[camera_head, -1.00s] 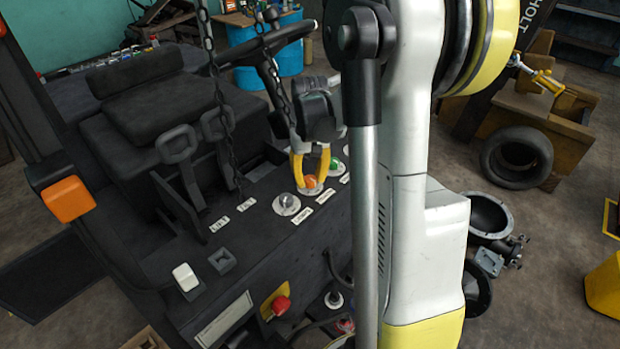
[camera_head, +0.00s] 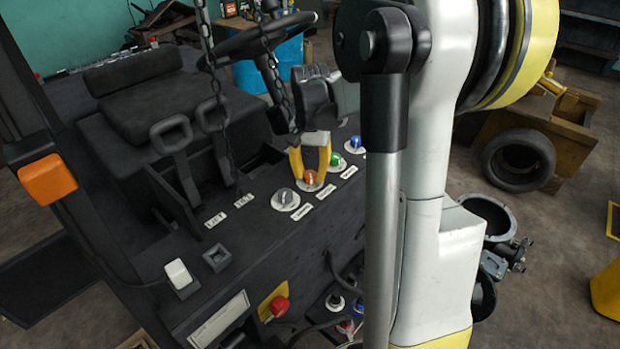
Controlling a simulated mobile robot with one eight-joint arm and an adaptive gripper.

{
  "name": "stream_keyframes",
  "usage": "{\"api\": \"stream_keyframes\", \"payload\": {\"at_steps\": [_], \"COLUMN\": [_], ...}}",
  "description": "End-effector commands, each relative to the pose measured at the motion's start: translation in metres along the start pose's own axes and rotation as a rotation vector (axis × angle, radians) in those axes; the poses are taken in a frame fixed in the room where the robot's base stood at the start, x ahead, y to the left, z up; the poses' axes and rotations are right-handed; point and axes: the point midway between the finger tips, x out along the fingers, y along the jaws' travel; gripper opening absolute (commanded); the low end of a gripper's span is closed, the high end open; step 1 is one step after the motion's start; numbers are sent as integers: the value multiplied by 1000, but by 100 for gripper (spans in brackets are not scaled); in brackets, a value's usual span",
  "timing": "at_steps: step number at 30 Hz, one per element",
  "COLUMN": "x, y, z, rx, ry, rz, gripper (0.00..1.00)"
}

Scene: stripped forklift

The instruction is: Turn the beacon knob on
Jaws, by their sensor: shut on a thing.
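An orange knob (camera_head: 310,178) sits on a round pale plate on the black forklift panel (camera_head: 262,228). My gripper (camera_head: 311,172) comes down on it from above, its yellow fingers shut around the orange knob. A grey knob (camera_head: 285,198) is to its left and nearer. A green knob (camera_head: 336,159) and a blue knob (camera_head: 356,142) are to its right and farther back. Each knob has a small white label beside it, too small to read, so I cannot tell which is the beacon's.
A chain (camera_head: 215,90) hangs left of my gripper. Two levers (camera_head: 176,150) rise from the panel near the seat. A red button (camera_head: 279,305) and a white rocker switch (camera_head: 179,273) are nearer. The steering wheel (camera_head: 260,35) is behind.

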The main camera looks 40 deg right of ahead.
Motion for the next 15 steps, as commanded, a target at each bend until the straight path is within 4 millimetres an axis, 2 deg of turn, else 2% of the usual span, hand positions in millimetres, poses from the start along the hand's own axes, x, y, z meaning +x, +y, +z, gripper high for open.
{"api": "stream_keyframes", "payload": {"at_steps": [6,15], "x": [2,1], "y": [0,0], "z": [0,0], "rx": [181,355], "ry": [0,0], "rz": [0,0], "gripper": [1,1]}}
